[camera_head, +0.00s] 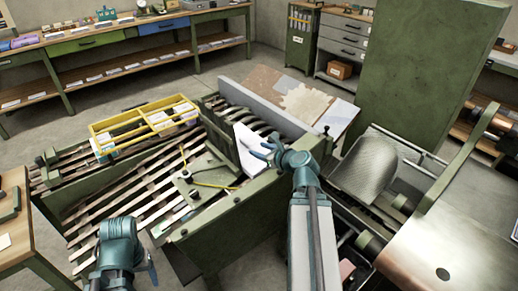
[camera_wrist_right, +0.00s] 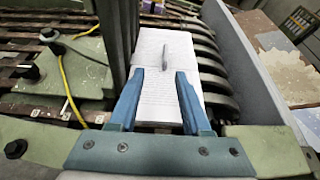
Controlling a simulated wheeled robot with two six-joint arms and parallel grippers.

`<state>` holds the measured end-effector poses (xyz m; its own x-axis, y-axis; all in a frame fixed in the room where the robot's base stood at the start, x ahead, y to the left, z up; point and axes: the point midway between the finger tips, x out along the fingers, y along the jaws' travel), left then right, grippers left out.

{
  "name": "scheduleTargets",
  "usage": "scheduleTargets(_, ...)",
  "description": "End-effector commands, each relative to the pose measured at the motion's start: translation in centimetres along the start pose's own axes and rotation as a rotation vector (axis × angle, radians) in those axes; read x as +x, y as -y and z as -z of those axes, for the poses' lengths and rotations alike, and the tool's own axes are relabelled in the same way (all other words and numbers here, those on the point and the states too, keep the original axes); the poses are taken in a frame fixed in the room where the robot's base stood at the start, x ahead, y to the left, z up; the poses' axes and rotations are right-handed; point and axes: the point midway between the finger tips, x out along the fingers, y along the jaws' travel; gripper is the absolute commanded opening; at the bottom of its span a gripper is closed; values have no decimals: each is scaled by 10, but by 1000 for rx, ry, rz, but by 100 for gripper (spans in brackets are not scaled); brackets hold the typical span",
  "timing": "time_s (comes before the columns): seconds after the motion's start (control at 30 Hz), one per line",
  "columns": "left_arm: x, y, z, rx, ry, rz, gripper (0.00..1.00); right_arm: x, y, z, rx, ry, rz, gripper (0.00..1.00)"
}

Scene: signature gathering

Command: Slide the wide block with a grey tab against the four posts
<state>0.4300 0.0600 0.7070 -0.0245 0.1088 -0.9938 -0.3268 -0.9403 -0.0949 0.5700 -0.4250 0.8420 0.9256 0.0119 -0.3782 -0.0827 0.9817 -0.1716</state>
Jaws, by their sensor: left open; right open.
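The wide white block (camera_head: 247,150) stands on the slatted bed near the middle of the head view. In the right wrist view the block (camera_wrist_right: 150,90) carries a small upright grey tab (camera_wrist_right: 165,52). Dark green posts (camera_wrist_right: 115,35) rise along the block's left side; any gap between them is too small to tell. My right gripper (camera_wrist_right: 158,74) is open over the block, with the tab ahead between its blue fingers. In the head view the right gripper (camera_head: 262,147) reaches in from the right. My left gripper (camera_head: 150,262) is open and empty at lower left, away from the block.
A grey wall (camera_head: 262,108) runs along the bed's far side, with curved dark ribs (camera_wrist_right: 215,75) between it and the block. A yellow rack (camera_head: 128,118) with white blocks stands at left. A yellow cable (camera_head: 215,186) lies near the posts. A dark green machine rail (camera_head: 225,218) borders the front.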

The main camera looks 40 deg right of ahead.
Motion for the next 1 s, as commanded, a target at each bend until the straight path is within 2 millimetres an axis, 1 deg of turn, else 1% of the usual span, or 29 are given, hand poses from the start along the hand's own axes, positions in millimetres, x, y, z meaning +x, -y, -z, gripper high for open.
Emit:
scheduleTargets(0.1, 1, 0, 0, 0, 0, 0, 72, 0, 1, 1, 0, 0, 1, 48)
scheduleTargets(0.27, 7, -1, 0, 0, 0, 0, 72, 2, 14, 9, 1, 1, 5, 48)
scheduleTargets(0.47, 5, 0, 0, 0, 0, 0, 72, 1, 12, 7, 0, 1, 4, 48)
scheduleTargets(0.57, 7, -1, 0, 0, 0, 0, 72, 5, 12, 8, 0, 1, 3, 48)
scheduleTargets(0.67, 12, -1, 1, 0, 0, 0, 72, 15, 13, 9, -1, 0, 3, 48)
scheduleTargets(0.77, 19, -2, 1, 0, 0, 0, 72, 32, 13, 10, -2, 1, 2, 48)
scheduleTargets(1.0, 36, -4, 2, 0, 0, 0, 72, 78, 13, 10, -1, 1, 1, 48)
